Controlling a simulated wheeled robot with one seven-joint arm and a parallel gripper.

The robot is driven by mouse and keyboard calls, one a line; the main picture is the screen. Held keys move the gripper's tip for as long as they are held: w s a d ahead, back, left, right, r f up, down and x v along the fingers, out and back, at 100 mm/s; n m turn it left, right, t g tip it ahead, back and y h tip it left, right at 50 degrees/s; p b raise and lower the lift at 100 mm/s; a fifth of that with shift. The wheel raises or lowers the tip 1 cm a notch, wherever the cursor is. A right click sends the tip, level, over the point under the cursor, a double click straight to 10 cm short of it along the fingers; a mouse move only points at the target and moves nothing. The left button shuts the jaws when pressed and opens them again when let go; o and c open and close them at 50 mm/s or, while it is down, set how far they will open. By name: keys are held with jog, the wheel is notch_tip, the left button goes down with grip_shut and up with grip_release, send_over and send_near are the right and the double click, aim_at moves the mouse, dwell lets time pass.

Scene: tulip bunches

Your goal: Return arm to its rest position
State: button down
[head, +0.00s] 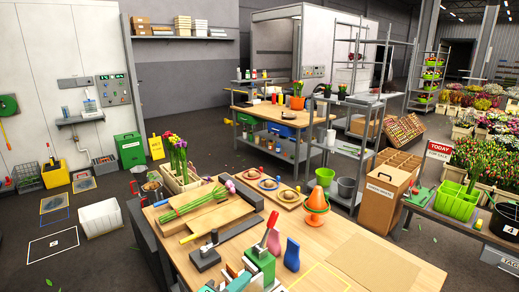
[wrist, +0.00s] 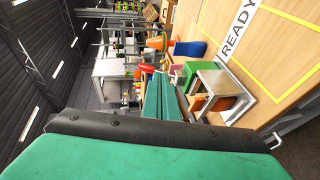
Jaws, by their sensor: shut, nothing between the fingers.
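My gripper (wrist: 163,76) shows in the wrist view as two teal fingers lying close together, shut with nothing between them. The dark-edged green body of my wrist fills the bottom of that view. The wrist picture is turned on its side, with the wooden bench top (wrist: 280,75) at the right. The fingers point toward the bench tools, and I cannot tell how far off they are.
A metal frame (wrist: 222,80) stands near the READY label (wrist: 238,34). The bench's right front is largely clear.

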jog(key=s+d+f+t+y, duration=0.1)
jog(key=s+f+y, duration=0.2)
jog(key=s+f, duration=0.55)
jog(key=s+f+y, duration=0.3)
jog(key=f+y, duration=0.1)
jog(key=f, duration=0.9)
jog(key=s+d+m, duration=0.1)
jog(key=s+m, duration=0.4)
jog(key=s, duration=0.7)
jog(key=s+d+m+t, duration=0.1)
jog(key=s+m, duration=0.4)
jog(key=s, duration=0.8)
jog(key=shift+d+r+m+y, duration=0.3)
jog(key=shift+d+m+y, duration=0.1)
jog(key=shift+d, duration=0.35)
